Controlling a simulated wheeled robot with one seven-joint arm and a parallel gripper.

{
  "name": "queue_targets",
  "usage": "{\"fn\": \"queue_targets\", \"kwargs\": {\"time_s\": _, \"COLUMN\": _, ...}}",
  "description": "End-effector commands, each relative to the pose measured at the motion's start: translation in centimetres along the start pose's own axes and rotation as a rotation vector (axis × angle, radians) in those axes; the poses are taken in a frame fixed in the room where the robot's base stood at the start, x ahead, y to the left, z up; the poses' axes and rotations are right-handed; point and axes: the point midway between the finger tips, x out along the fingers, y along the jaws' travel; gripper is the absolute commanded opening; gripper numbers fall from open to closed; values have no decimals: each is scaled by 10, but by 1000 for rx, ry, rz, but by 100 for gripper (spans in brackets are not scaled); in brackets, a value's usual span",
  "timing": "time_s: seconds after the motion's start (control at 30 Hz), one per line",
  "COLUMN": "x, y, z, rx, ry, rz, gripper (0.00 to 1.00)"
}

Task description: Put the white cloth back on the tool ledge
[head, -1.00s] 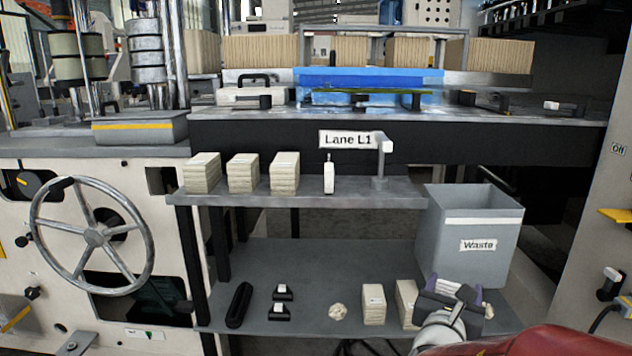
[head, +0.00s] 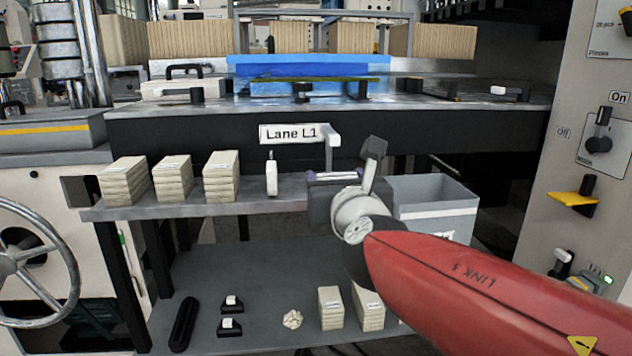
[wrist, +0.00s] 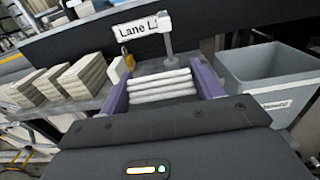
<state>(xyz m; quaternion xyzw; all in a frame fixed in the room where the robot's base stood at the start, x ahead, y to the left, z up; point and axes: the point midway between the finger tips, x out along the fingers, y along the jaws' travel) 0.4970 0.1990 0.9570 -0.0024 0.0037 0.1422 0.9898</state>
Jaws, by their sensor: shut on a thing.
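My gripper (wrist: 163,93) is shut on the white cloth (wrist: 160,86), a folded stack of pale layers between the purple fingers in the wrist view. In the head view my gripper (head: 337,178) is at the right end of the upper ledge (head: 255,195), under the Lane L1 sign, and its body hides the cloth. The ledge also shows in the wrist view (wrist: 85,106). Whether the cloth touches the ledge I cannot tell.
Several items stand on the ledge: beige stacks (head: 172,178), a small white bottle-like tool (head: 272,177) and a post (head: 332,150). The grey waste bin (head: 430,195) is right of my gripper. The lower shelf (head: 255,290) holds black tools, a crumpled ball (head: 292,319) and beige stacks (head: 331,308).

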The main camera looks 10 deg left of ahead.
Motion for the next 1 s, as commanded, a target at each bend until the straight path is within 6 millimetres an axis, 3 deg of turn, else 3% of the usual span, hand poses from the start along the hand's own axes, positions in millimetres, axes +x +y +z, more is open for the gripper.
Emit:
{"fn": "queue_targets", "kwargs": {"time_s": 0.2, "x": 60, "y": 1, "z": 0, "rx": -2, "ry": 1, "rz": -1, "gripper": 39}}
{"fn": "queue_targets", "kwargs": {"time_s": 0.4, "x": 91, "y": 0, "z": 1, "rx": 0, "ry": -1, "rz": -1, "gripper": 39}}
{"fn": "queue_targets", "kwargs": {"time_s": 0.53, "x": 96, "y": 0, "z": -5, "rx": -1, "ry": 1, "rz": -2, "gripper": 39}}
{"fn": "queue_targets", "kwargs": {"time_s": 0.73, "x": 96, "y": 0, "z": -31, "rx": 0, "ry": 1, "rz": -1, "gripper": 39}}
{"fn": "queue_targets", "kwargs": {"time_s": 1.0, "x": 96, "y": -1, "z": -34, "rx": 1, "ry": -1, "rz": -2, "gripper": 39}}
